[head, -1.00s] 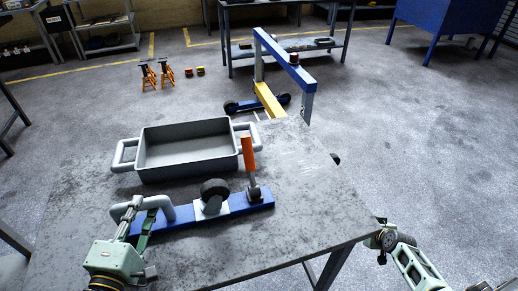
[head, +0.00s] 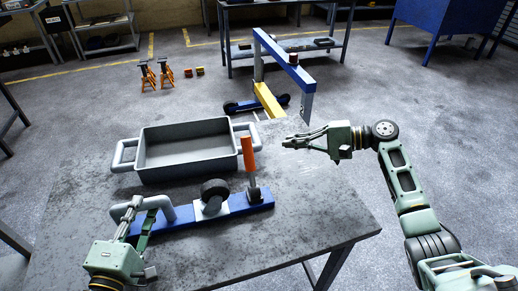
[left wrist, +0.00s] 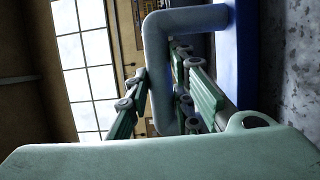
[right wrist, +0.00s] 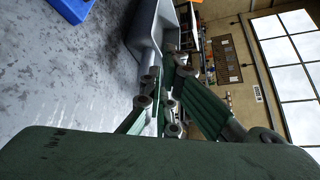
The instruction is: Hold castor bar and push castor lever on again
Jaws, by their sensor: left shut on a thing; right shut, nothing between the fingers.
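The castor bar (head: 228,205) is a blue bar lying on the grey table, with a grey loop handle at its left end and a dark castor wheel (head: 214,190) on a light mount. The castor lever (head: 247,153) has an orange grip and stands near the bar's right end, tilted slightly left. My left gripper (head: 150,205) is shut on the bar's grey handle; the left wrist view shows the handle (left wrist: 155,60) between the fingers. My right gripper (head: 292,141) is shut and empty above the table, to the right of the lever and apart from it.
A grey tray (head: 188,170) with two side handles stands on the table (head: 310,215) behind the bar. The table's right part is clear. Beyond its far edge stands a blue and yellow crane (head: 283,60). Orange stands (head: 148,76) are on the floor further back.

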